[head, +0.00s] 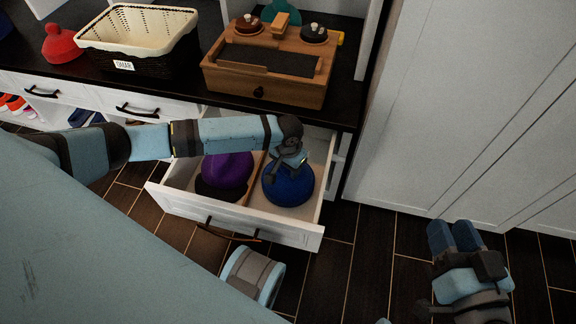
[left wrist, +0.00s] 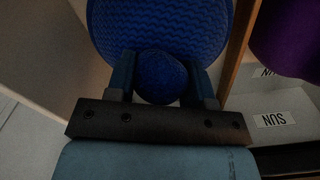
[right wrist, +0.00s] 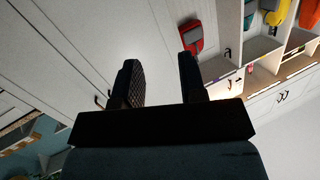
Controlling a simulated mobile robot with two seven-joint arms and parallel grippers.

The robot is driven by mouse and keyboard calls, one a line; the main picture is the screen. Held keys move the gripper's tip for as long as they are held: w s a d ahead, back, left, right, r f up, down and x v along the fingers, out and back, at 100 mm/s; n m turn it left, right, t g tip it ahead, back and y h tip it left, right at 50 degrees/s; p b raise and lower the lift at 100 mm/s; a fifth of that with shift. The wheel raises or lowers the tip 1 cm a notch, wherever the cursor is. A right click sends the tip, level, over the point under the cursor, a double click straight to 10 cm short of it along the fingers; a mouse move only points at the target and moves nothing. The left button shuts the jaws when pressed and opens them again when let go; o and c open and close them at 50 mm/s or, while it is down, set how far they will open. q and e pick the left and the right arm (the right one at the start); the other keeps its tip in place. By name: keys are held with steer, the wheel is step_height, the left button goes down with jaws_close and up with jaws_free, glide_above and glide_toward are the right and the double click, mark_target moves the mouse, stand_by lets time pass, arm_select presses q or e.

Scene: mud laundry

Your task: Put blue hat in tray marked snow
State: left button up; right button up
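The blue hat (head: 288,184) sits in the right compartment of an open white drawer (head: 270,231). In the left wrist view the ribbed blue hat (left wrist: 160,25) shows with its round pompom towards me. My left gripper (head: 292,165) is over the hat. Its fingers (left wrist: 162,80) are spread wide on either side of the pompom, and I cannot tell whether they touch it. My right gripper (right wrist: 160,80) is open and empty, away from the drawer at the lower right of the head view. I cannot read any label as snow.
A purple hat (head: 228,168) lies in the drawer's left compartment, beyond a wooden divider. A label there looks like SUN (left wrist: 271,119). A labelled dark basket (head: 150,62), a red hat (head: 61,45) and a wooden box (head: 262,82) stand on the dark counter. White cabinet doors (head: 450,120) are at right.

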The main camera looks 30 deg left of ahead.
arm_select(q)
steer(key=o, duration=0.5)
steer(key=shift+c, duration=0.2)
arm_select(e)
steer(key=shift+f, duration=0.1)
arm_select(q)
step_height(320, 180, up, 12)
steer(key=p, duration=0.6)
steer(key=shift+r, duration=0.15)
arm_select(e)
step_height(320, 180, up, 9)
steer(key=m+t, duration=0.1)
steer(key=t, duration=0.2)
steer(key=shift+s+d+f, duration=0.15)
steer(key=shift+d, duration=0.15)
